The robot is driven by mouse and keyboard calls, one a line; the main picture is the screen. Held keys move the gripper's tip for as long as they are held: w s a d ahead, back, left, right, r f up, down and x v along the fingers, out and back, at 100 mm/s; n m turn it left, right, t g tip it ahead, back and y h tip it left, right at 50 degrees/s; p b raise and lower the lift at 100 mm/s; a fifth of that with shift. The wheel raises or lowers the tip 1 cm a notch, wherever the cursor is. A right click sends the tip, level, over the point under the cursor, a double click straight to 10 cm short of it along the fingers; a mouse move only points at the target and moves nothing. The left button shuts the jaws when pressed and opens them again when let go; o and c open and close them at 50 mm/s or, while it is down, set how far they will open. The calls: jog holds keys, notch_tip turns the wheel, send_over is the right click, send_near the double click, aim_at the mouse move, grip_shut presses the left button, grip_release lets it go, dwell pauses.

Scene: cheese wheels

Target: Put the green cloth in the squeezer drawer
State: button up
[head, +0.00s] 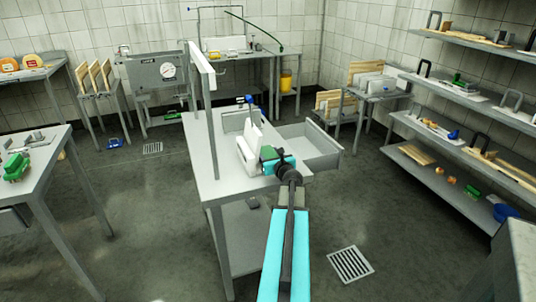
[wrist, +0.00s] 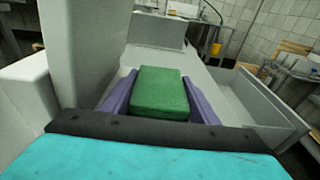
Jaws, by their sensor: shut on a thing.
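The green cloth (wrist: 160,92) looks like a folded block and sits between the purple fingers of my gripper (wrist: 161,98), which is shut on it. In the head view the cloth (head: 268,153) shows just beyond my gripper (head: 274,160), over the right edge of the grey table (head: 207,187). A grey drawer (head: 326,162) stands pulled out from the table's right side, open at the top. In the wrist view the drawer (wrist: 272,98) lies to the right of the cloth. The cloth is outside the drawer. The part of the drawer that I see inside looks empty.
White blocks (head: 247,155) stand on the table just left of my gripper. A tall grey post frame (head: 201,100) rises from the table. Shelves (head: 455,150) line the right wall. The floor right of the drawer is open, with a drain grate (head: 350,264).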

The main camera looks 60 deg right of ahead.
jog(key=shift+f, duration=0.25)
jog(key=o, duration=1.1)
jog(key=shift+b+v, duration=0.5)
jog(key=shift+v, duration=2.15)
jog(key=v, duration=0.6)
jog(key=shift+w+a+r, duration=0.15)
jog(key=shift+r+p, duration=0.2)
jog(key=shift+p, duration=0.7)
jog(key=shift+p, duration=0.6)
jog(key=p+v, duration=0.2)
jog(key=p, duration=0.6)
